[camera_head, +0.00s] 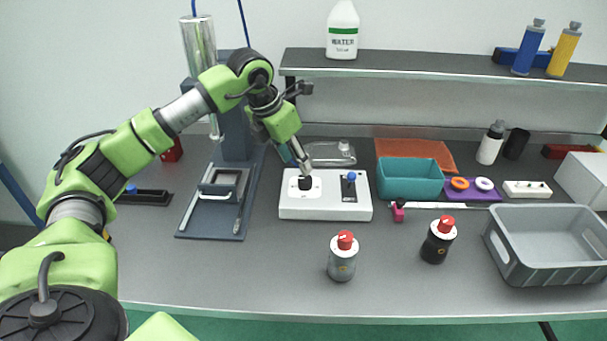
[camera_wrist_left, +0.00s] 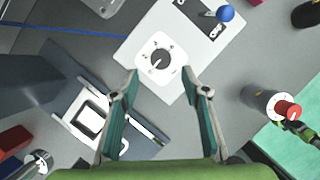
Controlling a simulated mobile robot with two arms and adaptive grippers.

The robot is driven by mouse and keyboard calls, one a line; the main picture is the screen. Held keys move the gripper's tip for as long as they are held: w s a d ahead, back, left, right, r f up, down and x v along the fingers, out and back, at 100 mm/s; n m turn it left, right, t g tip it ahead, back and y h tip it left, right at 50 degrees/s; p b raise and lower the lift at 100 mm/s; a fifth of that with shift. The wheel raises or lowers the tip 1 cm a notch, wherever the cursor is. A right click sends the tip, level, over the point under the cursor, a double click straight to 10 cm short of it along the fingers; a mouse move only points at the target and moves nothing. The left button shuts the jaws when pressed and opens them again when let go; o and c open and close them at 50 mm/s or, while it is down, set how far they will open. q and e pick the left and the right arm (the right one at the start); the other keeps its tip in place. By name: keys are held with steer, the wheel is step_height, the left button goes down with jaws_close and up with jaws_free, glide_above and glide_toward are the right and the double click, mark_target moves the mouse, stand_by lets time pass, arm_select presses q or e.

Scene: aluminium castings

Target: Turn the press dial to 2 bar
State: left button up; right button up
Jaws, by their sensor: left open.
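In the left wrist view the dial (camera_wrist_left: 159,59) is a dark knob on a round white face with small marks, too small to read. My left gripper (camera_head: 297,164) is just above the dial, pointing down. In the left wrist view the left gripper (camera_wrist_left: 160,74) is open, with the dial seen between its teal fingertips and nothing held.
A blue-topped lever (camera_head: 351,178) stands on the right of the box. The press (camera_head: 232,160) is behind left. Two red-capped bottles (camera_head: 342,258) (camera_head: 438,240) stand in front. A teal bin (camera_head: 410,180) and a grey crate (camera_head: 545,274) are right. The front left table is clear.

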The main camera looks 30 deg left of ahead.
mark_target(305, 179)
arm_select(q)
steer(key=p+x, duration=0.1)
steer(key=x, duration=0.6)
steer(key=shift+w+d+f, duration=0.1)
steer(key=c, duration=1.1)
